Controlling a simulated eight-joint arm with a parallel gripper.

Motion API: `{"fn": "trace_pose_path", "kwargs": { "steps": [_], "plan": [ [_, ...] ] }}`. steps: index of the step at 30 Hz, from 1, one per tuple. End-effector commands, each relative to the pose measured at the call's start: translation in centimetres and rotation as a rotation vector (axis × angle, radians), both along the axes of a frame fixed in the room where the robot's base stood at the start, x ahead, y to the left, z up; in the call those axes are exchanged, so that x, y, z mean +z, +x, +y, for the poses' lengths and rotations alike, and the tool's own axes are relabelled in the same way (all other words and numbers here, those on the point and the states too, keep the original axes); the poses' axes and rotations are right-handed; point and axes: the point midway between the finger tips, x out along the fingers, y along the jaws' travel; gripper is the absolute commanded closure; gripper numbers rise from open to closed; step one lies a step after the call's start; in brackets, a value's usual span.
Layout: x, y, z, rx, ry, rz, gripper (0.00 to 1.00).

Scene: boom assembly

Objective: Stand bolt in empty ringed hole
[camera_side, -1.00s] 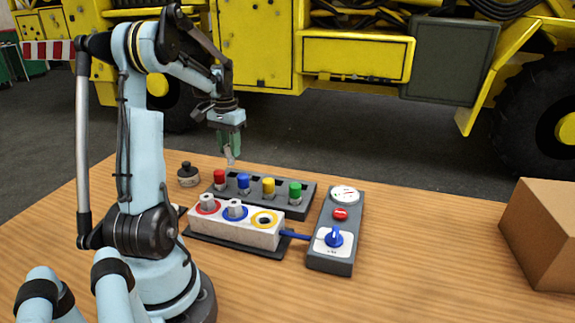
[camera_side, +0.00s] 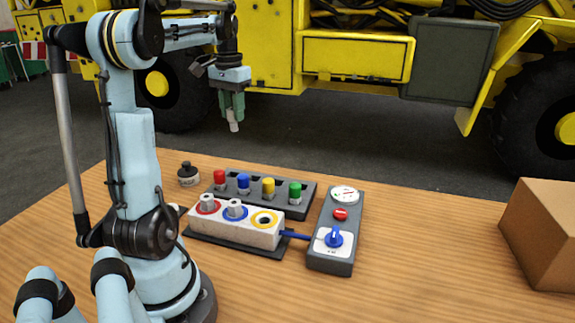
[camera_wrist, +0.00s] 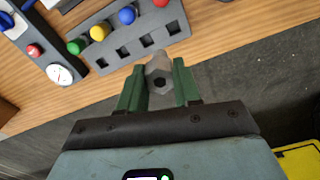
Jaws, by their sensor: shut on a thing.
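My gripper (camera_side: 232,110) is shut on a grey metal bolt (camera_side: 233,127), held high above the table in the side view. In the wrist view the bolt (camera_wrist: 159,78) sits between the green fingers, its hex-socket head facing the camera. The white block (camera_side: 240,230) has three ringed holes. The red-ringed (camera_side: 208,206) and blue-ringed (camera_side: 235,211) holes each have a bolt standing in them. The yellow-ringed hole (camera_side: 264,219) is empty.
A dark rack (camera_side: 310,190) behind the block carries red, blue, yellow and green capped pieces, with empty square slots. A grey control box (camera_side: 328,258) with gauge, red button and blue knob stands to the right. A black-capped jar (camera_side: 188,175) is at left, a cardboard box (camera_side: 545,230) at far right.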

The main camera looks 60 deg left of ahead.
Motion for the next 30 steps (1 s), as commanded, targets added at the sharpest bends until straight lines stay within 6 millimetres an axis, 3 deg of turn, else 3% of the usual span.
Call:
{"fn": "trace_pose_path", "kwargs": {
  "steps": [9,18,26,30],
  "plan": [
    [1.0,1.2,-9.6,-0.179,0.0,0.0,0.96],
    [0.4,-0.3,-18.5,-0.364,0.001,0.0,0.96],
    [-0.8,-2.2,-23.2,-0.477,0.001,0.0,0.96],
    [-3.0,-2.1,-22.9,-0.47,0.001,0.0,0.96]
  ]
}}
